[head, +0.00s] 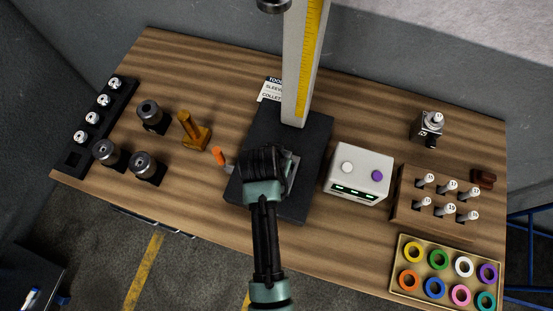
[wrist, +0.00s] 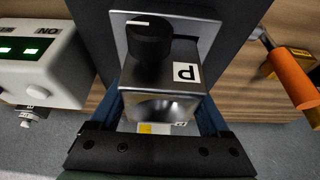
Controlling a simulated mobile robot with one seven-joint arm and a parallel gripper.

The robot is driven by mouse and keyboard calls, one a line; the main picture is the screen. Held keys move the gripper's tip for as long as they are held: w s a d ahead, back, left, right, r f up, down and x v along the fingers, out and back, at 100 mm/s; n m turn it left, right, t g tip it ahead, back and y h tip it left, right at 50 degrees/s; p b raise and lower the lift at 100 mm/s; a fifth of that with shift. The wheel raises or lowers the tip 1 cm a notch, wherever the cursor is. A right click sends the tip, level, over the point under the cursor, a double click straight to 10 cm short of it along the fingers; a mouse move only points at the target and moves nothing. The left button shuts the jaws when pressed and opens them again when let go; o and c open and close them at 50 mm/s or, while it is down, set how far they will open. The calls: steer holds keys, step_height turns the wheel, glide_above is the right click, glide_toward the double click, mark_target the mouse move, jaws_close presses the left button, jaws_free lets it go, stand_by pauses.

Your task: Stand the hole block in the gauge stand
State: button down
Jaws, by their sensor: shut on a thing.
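A steel block with a round black knob and a "P" label, taken as the hole block (wrist: 163,80), is between the fingers of my gripper (wrist: 165,125) in the wrist view. My gripper is shut on it. In the head view my gripper (head: 265,170) hides the block. The gauge stand has a dark base (head: 310,150), a tall pale column (head: 302,70) with a yellow scale, and a silver plate (wrist: 205,32) on the base. The block is over the plate; I cannot tell whether they touch.
A white box (head: 360,172) with green displays stands right of the base. An orange-handled tool (head: 219,157) and brass stand (head: 195,135) are at left. Another metal block (head: 431,124) is at back right. A pin rack (head: 405,205) and ring tray (head: 395,270) are at right.

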steer(key=shift+s+f, duration=0.35)
steer(key=shift+f, duration=0.2)
jaws_free()
steer(key=shift+a, duration=0.1)
steer(key=shift+s+f, duration=0.15)
steer(key=shift+f, duration=0.05)
steer(key=shift+r, duration=0.65)
steer(key=w+b+v, duration=0.1)
steer(key=v, duration=1.1)
steer(key=shift+s+a+r, duration=0.15)
steer(key=shift+a+r, duration=0.05)
steer(key=shift+r, duration=0.35)
